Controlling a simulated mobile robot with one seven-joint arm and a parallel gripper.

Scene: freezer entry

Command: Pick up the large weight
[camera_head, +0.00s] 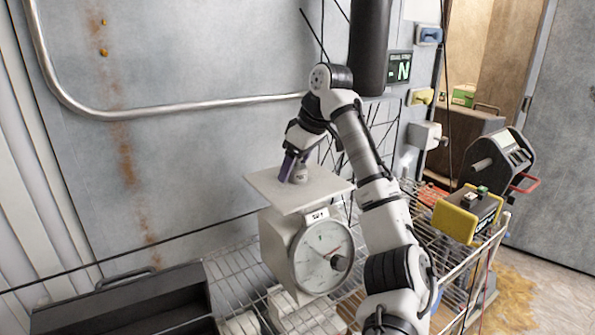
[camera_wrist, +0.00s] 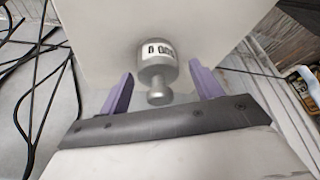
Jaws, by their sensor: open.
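The large weight (camera_wrist: 157,70) is a grey metal cylinder with a narrow knob and a white label. It stands on the pale flat pan (camera_head: 262,184) of a dial scale (camera_head: 308,250). In the head view the weight (camera_head: 301,174) is partly hidden by my gripper. My gripper (camera_head: 290,166) is over the pan with its purple fingers beside the weight. In the wrist view the fingers (camera_wrist: 160,88) are open, one on each side of the weight's knob, with gaps on both sides.
The scale stands on a wire rack (camera_head: 235,275). A dark open box (camera_head: 125,300) is at lower left. A yellow-and-grey device (camera_head: 465,214) and a black machine (camera_head: 497,160) are at right. Black cables (camera_wrist: 40,85) hang left of the pan in the wrist view.

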